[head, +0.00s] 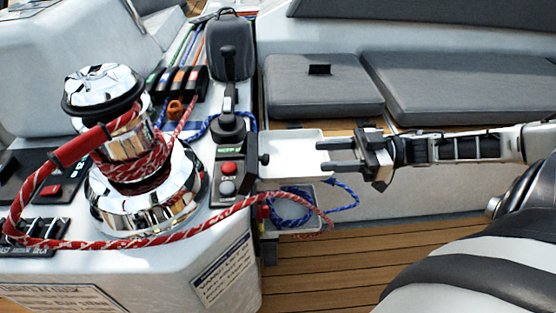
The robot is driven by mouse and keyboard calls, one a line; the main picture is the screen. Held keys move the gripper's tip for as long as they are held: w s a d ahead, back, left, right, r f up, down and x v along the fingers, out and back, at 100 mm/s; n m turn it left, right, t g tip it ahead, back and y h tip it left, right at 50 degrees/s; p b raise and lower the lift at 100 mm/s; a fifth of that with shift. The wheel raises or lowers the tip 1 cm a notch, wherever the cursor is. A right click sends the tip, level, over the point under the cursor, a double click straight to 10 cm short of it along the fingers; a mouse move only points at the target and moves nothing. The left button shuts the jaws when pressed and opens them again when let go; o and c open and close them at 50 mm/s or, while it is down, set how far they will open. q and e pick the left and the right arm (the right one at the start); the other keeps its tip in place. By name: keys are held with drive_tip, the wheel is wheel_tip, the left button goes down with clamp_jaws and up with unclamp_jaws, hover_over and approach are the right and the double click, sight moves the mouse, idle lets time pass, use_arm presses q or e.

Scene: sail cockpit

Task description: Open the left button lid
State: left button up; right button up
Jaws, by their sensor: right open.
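A narrow button panel (228,178) with a red button and a grey button sits on the white console's right edge, and both buttons show. A second, black panel (28,172) with a red part (51,190) lies at the far left, partly behind the rope. I cannot tell which part is the left button lid, or whether it is open or shut. My left gripper is out of view.
A chrome winch (147,200) wrapped with red rope (165,240) stands on the console between the two panels. A black lever (229,100) rises behind the buttons. Blue rope (345,190) hangs below the white surface. Grey cushions (450,85) lie behind; wooden floor (345,265) is open in front.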

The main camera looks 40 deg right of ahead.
sight(254, 164)
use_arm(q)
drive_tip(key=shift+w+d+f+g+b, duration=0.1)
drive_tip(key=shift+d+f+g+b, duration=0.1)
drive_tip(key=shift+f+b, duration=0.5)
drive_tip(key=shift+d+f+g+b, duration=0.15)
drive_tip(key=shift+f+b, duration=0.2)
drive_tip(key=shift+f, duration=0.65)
use_arm(e)
drive_tip(key=x, duration=1.1)
